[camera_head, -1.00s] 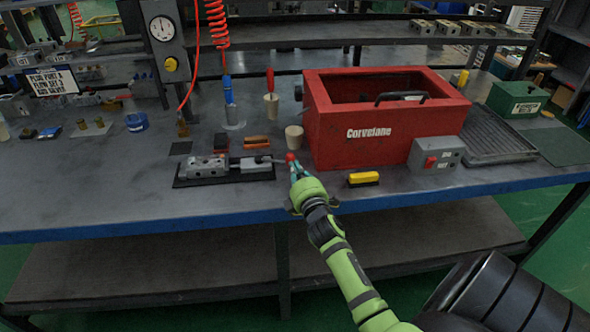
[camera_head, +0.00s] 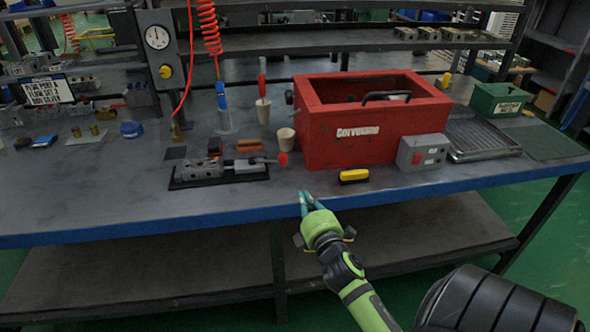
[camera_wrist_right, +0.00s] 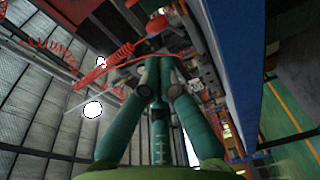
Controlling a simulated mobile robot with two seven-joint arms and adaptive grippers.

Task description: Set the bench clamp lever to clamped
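The bench clamp (camera_head: 205,170) is a grey metal block on a black plate near the front of the bench. Its lever lies low toward the right and ends in a red knob (camera_head: 283,158), beside the red box. The red knob also shows in the right wrist view (camera_wrist_right: 156,25), beyond the fingertips. My right gripper (camera_head: 306,196) has teal fingers and a green body. It is at the bench's front edge, nearer than the knob and apart from it. Its fingertips (camera_wrist_right: 161,64) look slightly parted, with nothing between them. My left gripper is not in view.
A red box (camera_head: 345,145) stands right of the knob. A grey switch box (camera_head: 423,153) and a yellow-topped block (camera_head: 354,176) are near it. A beige cup (camera_head: 285,139) stands behind the knob. The front strip of the bench left of the yellow-topped block is clear.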

